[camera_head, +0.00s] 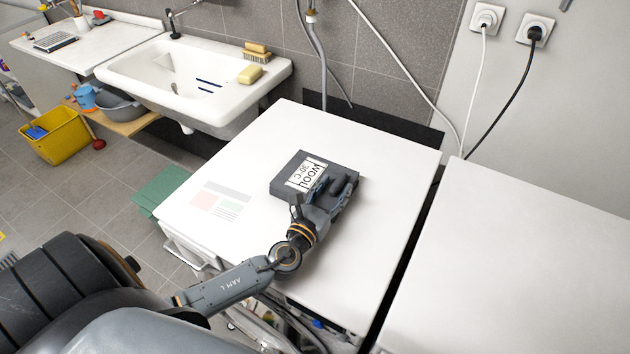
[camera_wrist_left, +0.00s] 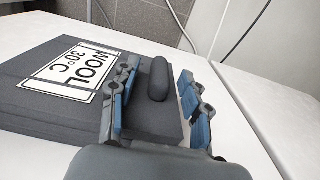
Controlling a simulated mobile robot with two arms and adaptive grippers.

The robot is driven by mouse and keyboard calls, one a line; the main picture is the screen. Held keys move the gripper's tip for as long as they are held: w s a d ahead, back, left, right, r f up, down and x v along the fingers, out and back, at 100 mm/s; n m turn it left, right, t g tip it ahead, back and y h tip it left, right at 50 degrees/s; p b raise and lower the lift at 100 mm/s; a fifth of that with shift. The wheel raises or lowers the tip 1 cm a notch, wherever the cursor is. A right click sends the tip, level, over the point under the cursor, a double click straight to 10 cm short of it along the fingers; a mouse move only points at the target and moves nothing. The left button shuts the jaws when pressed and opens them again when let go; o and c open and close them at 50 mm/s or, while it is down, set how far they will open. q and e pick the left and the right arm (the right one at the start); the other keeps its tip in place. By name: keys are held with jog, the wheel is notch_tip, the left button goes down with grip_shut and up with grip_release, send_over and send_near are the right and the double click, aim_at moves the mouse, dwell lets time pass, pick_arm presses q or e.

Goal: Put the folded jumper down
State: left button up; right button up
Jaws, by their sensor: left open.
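The folded jumper is a dark grey block (camera_head: 289,187) with a white label reading "WOOL 30°C". It lies flat on the white top of the appliance (camera_head: 370,165) in the middle of the head view. In the left wrist view the jumper (camera_wrist_left: 40,95) fills the left and centre, with a raised rounded grip (camera_wrist_left: 158,80) on it. My left gripper (camera_head: 332,192) is over the jumper's right part. Its fingers (camera_wrist_left: 155,100) are open, one on each side of the raised grip, with gaps visible. My right gripper is not in view.
A printed sheet or sticker (camera_head: 222,202) lies on the appliance top left of the jumper. A second white appliance (camera_head: 530,270) stands to the right across a dark gap. A sink (camera_head: 185,80) with brush and soap is at back left. A yellow bucket (camera_head: 58,137) stands on the floor.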

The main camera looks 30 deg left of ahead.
pick_arm(q)
jog(key=w, duration=0.2)
jog(key=shift+w, duration=0.35)
jog(key=shift+s, duration=0.1)
grip_shut()
jog(key=shift+a, duration=0.1)
jog(key=shift+r, duration=0.15)
